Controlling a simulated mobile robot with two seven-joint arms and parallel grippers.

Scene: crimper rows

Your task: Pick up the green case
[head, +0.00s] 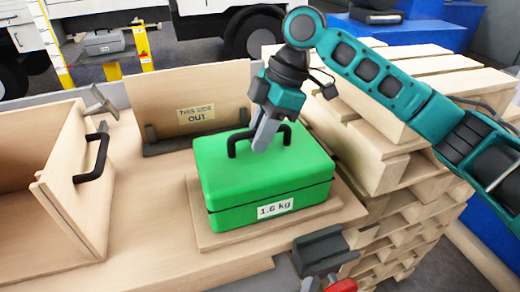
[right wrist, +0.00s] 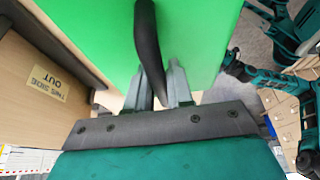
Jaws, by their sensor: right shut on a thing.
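The green case (head: 262,180) sits on a thin wooden board (head: 215,236) on the wooden bench, with its black handle (head: 237,145) upright and a "1.6 kg" label on its front. My right gripper (head: 262,146) comes down from above and is shut on the handle. In the right wrist view the fingers (right wrist: 165,90) are around the black handle (right wrist: 148,50), with the green case (right wrist: 195,30) beyond. I cannot see any clear gap between the case and the board. My left gripper is not in view.
An open wooden box (head: 75,195) with a black handle stands at the left. A panel marked "THIS SIDE OUT" (head: 180,90) stands behind the case in a dark holder. Stacked pallets (head: 400,170) rise close on the right. A red-and-grey clamp (head: 325,260) is at the front edge.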

